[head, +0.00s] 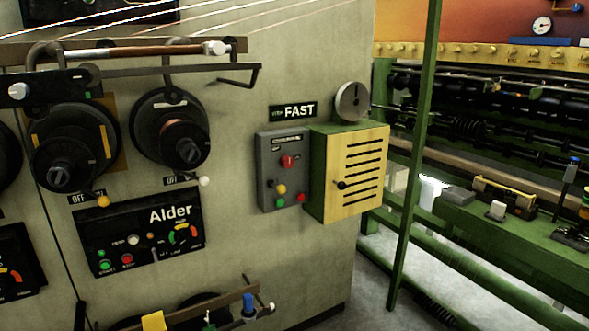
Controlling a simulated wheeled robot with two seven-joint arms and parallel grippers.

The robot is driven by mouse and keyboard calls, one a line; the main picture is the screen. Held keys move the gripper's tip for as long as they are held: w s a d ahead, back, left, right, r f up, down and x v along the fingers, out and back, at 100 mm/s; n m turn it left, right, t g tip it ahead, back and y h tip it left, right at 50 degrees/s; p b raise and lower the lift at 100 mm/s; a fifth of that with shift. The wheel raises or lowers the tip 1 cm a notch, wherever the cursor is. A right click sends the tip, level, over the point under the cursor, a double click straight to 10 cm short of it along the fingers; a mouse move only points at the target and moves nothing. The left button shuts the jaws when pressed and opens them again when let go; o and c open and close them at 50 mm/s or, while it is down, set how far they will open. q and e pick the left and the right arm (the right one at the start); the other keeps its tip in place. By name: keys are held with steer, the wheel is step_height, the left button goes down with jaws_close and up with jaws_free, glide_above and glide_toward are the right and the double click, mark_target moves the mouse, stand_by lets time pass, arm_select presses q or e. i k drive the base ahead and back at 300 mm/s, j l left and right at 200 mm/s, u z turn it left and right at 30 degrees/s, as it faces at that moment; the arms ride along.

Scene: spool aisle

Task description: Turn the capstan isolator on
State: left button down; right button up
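A grey control box (269,190) is mounted on the pale wall under a FAST sign (293,111). It has a red rotary switch (288,161) near its top, with small labels I cannot read reliably. I cannot confirm from the lettering that this switch is the capstan isolator. Two small levers below the black spools, one with an orange knob (103,201) and one with a white knob (204,181), have labels beside them; the left label reads OFF. Neither of my grippers is in view.
A yellow louvred cabinet (355,170) with green sides juts out right of the grey box. A black Alder panel (140,233) and spools (170,130) are at left. A green post (415,160) and machine stand right. Bare floor (365,300) shows between.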

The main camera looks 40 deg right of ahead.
mark_target(286, 161)
steer(key=z, duration=1.4)
